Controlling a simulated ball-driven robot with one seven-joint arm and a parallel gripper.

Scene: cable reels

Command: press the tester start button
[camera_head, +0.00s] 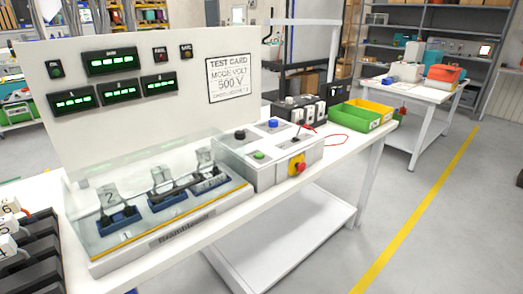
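The tester control box (284,176) is a pale box on the white bench (240,222), right of the clear-covered test fixture. Its top carries a green button (259,155), a blue button (273,124), a black knob (240,134) and a thin dark lever (296,133). A red button on a yellow plate (299,168) is on its front side. No start label is readable; the green button may be the start button. Nothing covers these controls. My gripper is not in view.
The clear cover (105,235) encloses several blue holders with numbered tags. A panel (140,110) with green displays and a 500 V card stands behind. Green (354,118) and yellow (371,109) bins sit farther right. A dark rack (35,255) is lower left. Floor at right is clear.

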